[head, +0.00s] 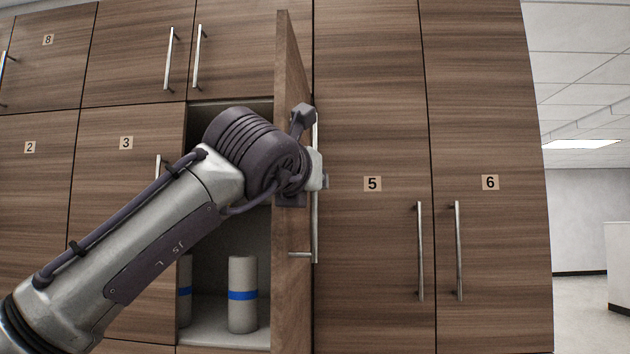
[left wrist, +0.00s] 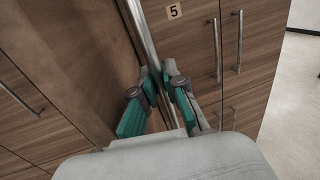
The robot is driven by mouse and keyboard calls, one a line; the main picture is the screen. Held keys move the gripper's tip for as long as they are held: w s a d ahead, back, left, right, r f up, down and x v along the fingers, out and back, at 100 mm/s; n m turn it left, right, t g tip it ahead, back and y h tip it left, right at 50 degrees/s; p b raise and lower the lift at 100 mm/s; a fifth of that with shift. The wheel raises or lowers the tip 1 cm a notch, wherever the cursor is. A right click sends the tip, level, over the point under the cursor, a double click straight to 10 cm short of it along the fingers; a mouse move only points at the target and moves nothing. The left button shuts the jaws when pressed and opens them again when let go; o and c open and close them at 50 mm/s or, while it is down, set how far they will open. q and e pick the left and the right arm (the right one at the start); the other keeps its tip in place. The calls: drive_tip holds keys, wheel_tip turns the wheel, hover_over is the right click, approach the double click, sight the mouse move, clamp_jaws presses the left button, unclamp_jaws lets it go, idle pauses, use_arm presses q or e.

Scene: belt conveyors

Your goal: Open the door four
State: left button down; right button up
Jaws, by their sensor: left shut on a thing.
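Door four (head: 292,300) is a wood-grain cabinet door, swung outward and seen nearly edge-on in the head view. Its number label is not visible. Its long metal handle (head: 316,232) runs upright on the face turned to the right. My left gripper is at this handle, mostly hidden behind my wrist in the head view. In the left wrist view my left gripper (left wrist: 157,85) has its teal-padded fingers on both sides of the handle bar (left wrist: 138,22), shut on it. My right gripper is in neither view.
The open compartment holds a pale cylinder with a blue band (head: 243,305) and a second one partly hidden. Closed doors 3 (head: 110,190), 5 (head: 375,100) and 6 (head: 490,100) stand alongside, with protruding handles. Open floor (head: 590,310) shows at the far right.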

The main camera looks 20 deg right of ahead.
use_arm(q)
drive_tip(key=c, duration=1.6)
unclamp_jaws()
drive_tip(key=shift+a+r, duration=0.2)
drive_tip(key=shift+r, duration=0.2)
drive_tip(key=shift+o, duration=0.5)
drive_tip(key=shift+w+d+f, duration=0.1)
drive_tip(key=shift+w, duration=0.05)
drive_tip(key=v, duration=1.1)
drive_tip(key=shift+s+f, duration=0.15)
drive_tip(key=shift+s, duration=0.2)
